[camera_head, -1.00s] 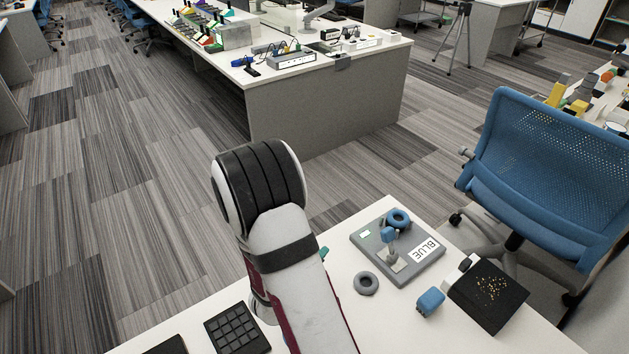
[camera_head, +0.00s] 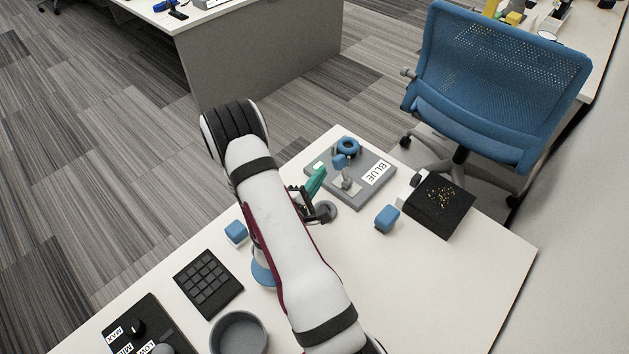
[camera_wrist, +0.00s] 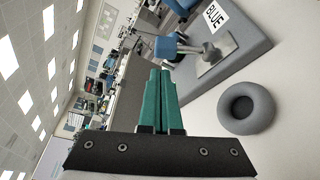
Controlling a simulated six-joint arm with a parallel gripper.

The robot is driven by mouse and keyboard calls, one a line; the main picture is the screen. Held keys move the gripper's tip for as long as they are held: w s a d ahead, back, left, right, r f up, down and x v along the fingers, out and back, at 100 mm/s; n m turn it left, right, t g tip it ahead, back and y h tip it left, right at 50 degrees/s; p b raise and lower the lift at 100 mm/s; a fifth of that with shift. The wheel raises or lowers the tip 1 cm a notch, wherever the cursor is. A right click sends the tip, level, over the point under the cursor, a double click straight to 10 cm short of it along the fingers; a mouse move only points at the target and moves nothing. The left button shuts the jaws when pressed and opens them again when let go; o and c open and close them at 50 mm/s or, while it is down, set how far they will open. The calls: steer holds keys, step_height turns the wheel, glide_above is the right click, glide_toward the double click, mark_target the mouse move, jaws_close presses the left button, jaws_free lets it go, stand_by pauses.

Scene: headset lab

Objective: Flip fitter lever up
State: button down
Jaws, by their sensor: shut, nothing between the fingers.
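The fitter is a grey base plate (camera_head: 364,195) marked BLUE, at the back edge of the white table. Its lever has a blue end (camera_head: 339,161) raised above a pale grey bracket (camera_head: 347,184). A blue ring (camera_head: 348,147) sits at the plate's far side. The wrist view also shows the lever's blue end (camera_wrist: 167,48), just beyond the fingertips, and the plate's edge (camera_wrist: 240,58). My gripper (camera_head: 318,172) has teal fingers, shut and empty, left of the lever. The fingers show together in the wrist view (camera_wrist: 160,74). I cannot tell whether they touch the lever.
A grey ring (camera_head: 325,211) lies on the table beside the plate, partly behind my gripper; the wrist view shows it whole (camera_wrist: 246,107). A blue block (camera_head: 387,218) and a black box (camera_head: 439,206) stand to the right. A blue chair (camera_head: 490,80) stands behind the table.

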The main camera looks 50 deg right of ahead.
mark_target(343, 171)
steer(key=x, duration=0.5)
